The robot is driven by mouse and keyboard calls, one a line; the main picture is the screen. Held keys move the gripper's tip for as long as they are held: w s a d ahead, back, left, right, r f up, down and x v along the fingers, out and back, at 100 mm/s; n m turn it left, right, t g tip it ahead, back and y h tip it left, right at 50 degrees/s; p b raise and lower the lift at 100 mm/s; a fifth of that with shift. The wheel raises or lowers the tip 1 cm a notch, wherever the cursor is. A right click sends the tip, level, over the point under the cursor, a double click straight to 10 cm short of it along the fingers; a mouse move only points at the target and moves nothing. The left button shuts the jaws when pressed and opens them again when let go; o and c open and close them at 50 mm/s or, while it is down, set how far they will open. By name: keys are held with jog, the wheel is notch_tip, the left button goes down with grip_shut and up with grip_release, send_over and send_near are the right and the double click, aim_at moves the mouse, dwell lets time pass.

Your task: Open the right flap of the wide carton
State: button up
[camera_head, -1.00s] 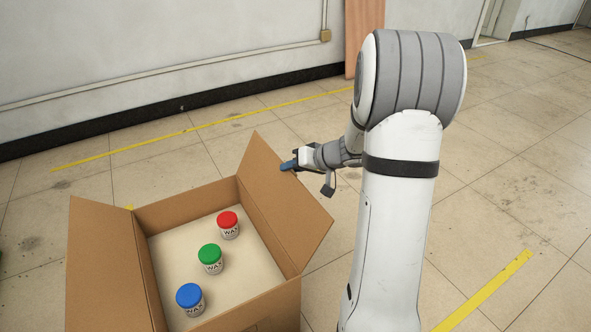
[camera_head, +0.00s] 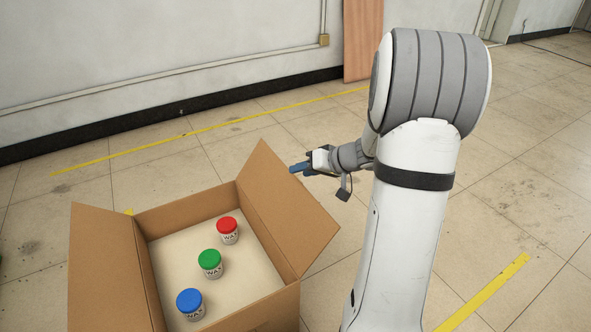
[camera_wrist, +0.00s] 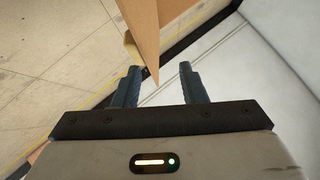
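The wide carton (camera_head: 215,308) stands open on the floor at lower left in the head view. Its right flap (camera_head: 284,208) leans outward to the right, with its upper edge raised. The left flap (camera_head: 100,265) is also folded outward. My gripper (camera_head: 298,168) is at the outer upper edge of the right flap. In the wrist view its two blue fingers (camera_wrist: 159,78) are apart, and a pointed tan panel corner, likely the right flap (camera_wrist: 147,40), shows between them. I cannot tell whether they touch it.
Inside the carton are a red-lidded jar (camera_head: 227,231), a green-lidded jar (camera_head: 210,264) and a blue-lidded jar (camera_head: 190,304). A wall with a brown board (camera_head: 363,40) stands behind. The tiled floor right of the carton is clear apart from yellow tape (camera_head: 485,290).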

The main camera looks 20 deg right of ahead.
jog(key=v, duration=0.2)
jog(key=shift+s+d+r, duration=0.15)
jog(key=shift+d, duration=0.05)
